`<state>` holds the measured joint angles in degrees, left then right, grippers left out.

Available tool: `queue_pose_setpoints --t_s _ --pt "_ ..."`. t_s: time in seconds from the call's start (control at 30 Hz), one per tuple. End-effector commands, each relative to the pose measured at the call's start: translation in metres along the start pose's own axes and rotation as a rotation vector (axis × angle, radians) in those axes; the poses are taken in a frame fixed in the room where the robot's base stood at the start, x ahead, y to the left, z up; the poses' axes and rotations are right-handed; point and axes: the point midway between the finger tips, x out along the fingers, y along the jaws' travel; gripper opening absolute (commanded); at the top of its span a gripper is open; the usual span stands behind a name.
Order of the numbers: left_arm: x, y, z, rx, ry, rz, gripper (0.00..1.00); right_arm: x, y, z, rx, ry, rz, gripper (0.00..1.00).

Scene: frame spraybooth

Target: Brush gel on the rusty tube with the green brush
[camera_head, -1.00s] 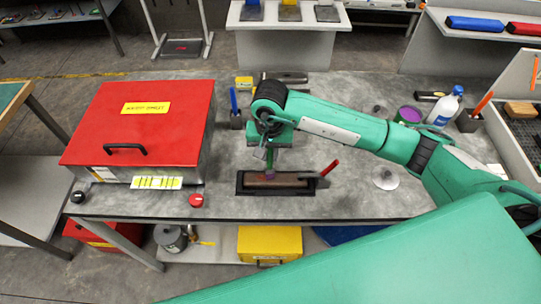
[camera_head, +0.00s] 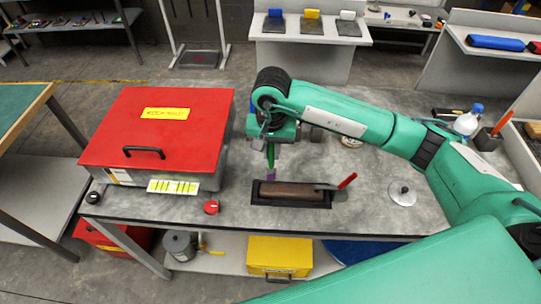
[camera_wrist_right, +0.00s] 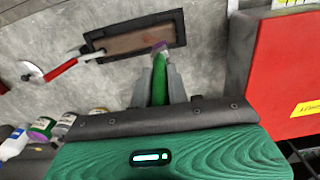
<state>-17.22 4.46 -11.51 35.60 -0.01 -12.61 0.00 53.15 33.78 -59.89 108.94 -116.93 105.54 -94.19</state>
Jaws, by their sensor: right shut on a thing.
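The rusty tube (camera_head: 292,189) is a brown bar lying in a shallow black tray (camera_head: 318,204) near the table's front edge. It also shows in the right wrist view (camera_wrist_right: 132,43). My right gripper (camera_head: 271,150) is above the tray's left part, pointing down, shut on the green brush (camera_wrist_right: 159,80). The brush's purple tip (camera_wrist_right: 160,47) is at the tube, near its left end in the head view. I cannot tell whether the tip touches the tube. My left gripper is not in view.
A red-handled tool (camera_head: 346,182) rests across the tray's right end. A red-lidded box (camera_head: 190,115) stands left of the tray. A round metal disc (camera_head: 402,193) lies to the right. A white bottle (camera_head: 467,120) stands at the far right.

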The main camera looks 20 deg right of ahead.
Motion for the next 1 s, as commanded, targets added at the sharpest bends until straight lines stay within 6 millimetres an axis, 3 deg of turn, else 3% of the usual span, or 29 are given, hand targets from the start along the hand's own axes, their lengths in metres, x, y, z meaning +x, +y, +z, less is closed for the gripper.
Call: queue_pose_setpoints --t_s 0.33,1.0 --pt "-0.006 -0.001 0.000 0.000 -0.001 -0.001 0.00 -0.029 0.000 -0.002 0.010 0.000 0.000 0.00" --pt "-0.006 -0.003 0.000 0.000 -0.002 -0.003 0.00 -0.030 0.000 -0.002 0.011 0.000 0.000 0.00"
